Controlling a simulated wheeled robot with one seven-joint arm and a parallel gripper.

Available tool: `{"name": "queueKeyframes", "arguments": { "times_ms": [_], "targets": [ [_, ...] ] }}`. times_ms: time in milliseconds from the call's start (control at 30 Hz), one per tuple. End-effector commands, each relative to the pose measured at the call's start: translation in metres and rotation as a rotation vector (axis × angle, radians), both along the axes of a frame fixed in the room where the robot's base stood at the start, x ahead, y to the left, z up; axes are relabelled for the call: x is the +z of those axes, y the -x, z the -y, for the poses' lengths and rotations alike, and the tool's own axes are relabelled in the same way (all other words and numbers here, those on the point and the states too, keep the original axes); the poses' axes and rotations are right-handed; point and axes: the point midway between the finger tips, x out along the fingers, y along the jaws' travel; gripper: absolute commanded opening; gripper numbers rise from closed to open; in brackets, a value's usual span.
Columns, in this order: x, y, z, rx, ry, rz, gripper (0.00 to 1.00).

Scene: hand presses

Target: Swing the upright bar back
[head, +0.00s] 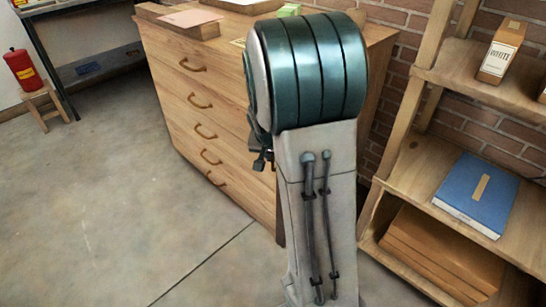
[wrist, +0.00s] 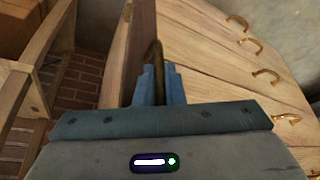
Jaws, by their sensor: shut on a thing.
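In the wrist view, a dark brown bar (wrist: 153,52) with a curved top end shows between the blue fingers of my gripper (wrist: 157,76). The fingers are shut on it, one on each side. Its lower part is hidden by the fingers and the gripper body. What the bar is fixed to is hidden too. In the head view, my own green and grey arm fills the middle and hides my gripper and the bar. A small dark part shows at the arm's left edge, and I cannot tell what it is.
A wooden drawer chest (head: 205,110) stands behind my arm; its brass handles show in the wrist view (wrist: 250,45). A wooden shelf at right holds a blue book (head: 470,190) and a box (head: 500,52). A red extinguisher (head: 23,68) stands far left. The left floor is clear.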

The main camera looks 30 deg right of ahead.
Motion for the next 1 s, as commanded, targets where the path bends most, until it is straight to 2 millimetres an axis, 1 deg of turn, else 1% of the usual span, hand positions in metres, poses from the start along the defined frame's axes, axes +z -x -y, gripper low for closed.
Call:
{"name": "queueKeyframes", "arguments": {
  "times_ms": [133,167,200,233,500,567,633,767,1000],
  "targets": [
    [0.0,-0.001,0.0,0.002,0.0,0.002,0.0],
    [0.0,-0.001,0.0,0.002,0.0,0.002,0.17],
    [0.0,-0.001,0.0,0.002,0.0,0.002,0.28],
    [0.0,-0.001,0.0,0.002,0.0,0.002,0.31],
    [0.001,0.0,0.0,0.003,0.0,0.001,0.31],
    [0.004,0.0,-0.001,0.003,0.0,0.002,0.31],
    [0.012,0.002,-0.002,0.003,0.0,0.003,0.31],
    [0.034,0.009,-0.007,0.003,-0.001,0.004,0.31],
    [0.087,0.027,-0.02,0.004,0.0,0.006,0.31]
  ]
}}
